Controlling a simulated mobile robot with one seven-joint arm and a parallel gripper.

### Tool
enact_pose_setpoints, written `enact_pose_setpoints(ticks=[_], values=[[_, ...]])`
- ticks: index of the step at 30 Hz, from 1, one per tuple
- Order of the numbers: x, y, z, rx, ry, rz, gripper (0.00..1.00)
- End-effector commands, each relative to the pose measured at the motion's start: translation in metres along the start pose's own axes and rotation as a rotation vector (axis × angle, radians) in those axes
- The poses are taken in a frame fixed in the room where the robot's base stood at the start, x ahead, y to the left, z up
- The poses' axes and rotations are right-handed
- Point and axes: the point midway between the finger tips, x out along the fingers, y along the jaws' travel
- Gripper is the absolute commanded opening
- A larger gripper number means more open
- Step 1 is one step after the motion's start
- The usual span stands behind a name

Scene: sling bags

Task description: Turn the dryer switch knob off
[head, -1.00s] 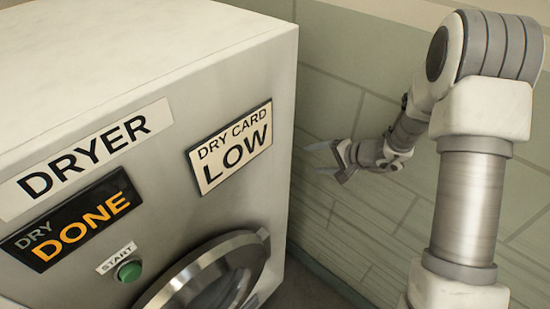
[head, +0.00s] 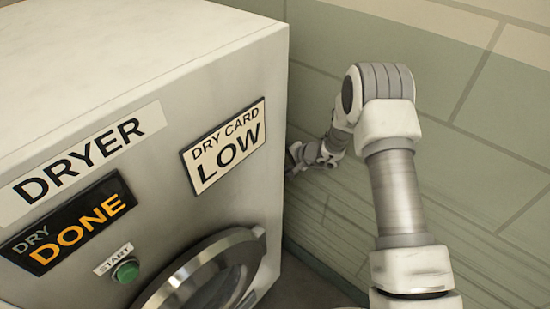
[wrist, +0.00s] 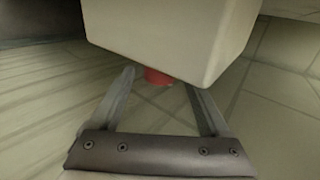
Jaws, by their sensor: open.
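The dryer (head: 160,100) is a pale metal box filling the left of the head view, with a sign DRYER and a display reading DRY DONE. A green START button (head: 125,270) is on its front. No switch knob can be made out in the head view. My gripper (head: 297,160) is beside the dryer's right edge there, partly hidden by it. In the wrist view my gripper (wrist: 160,82) is open and empty, its fingers spread. A red round part (wrist: 157,77) shows between and beyond them, partly hidden by a pale block; I cannot tell whether it is the knob.
The pale block (wrist: 170,35) hangs over the fingers in the wrist view, close to them. A round metal door (head: 210,275) is low on the dryer's front, below a DRY CARD LOW sign (head: 225,145). A tiled wall (head: 480,150) stands behind my arm.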

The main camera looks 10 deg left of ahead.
Motion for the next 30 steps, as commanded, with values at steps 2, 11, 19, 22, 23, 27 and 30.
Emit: enact_pose_setpoints(ticks=[2,11,19,22,23,27,30], values=[[0.008,0.000,0.000,0.000,-0.001,0.000,0.80],[0.017,0.000,0.000,0.000,0.000,-0.001,0.80],[0.017,0.000,0.000,0.000,0.000,0.000,0.57],[0.017,0.000,0.000,0.000,0.000,0.000,0.39],[0.017,0.000,0.000,0.000,0.000,0.000,0.33],[0.017,0.000,0.000,0.000,0.000,-0.001,0.08],[0.017,0.000,0.000,0.000,0.000,-0.001,0.00]])
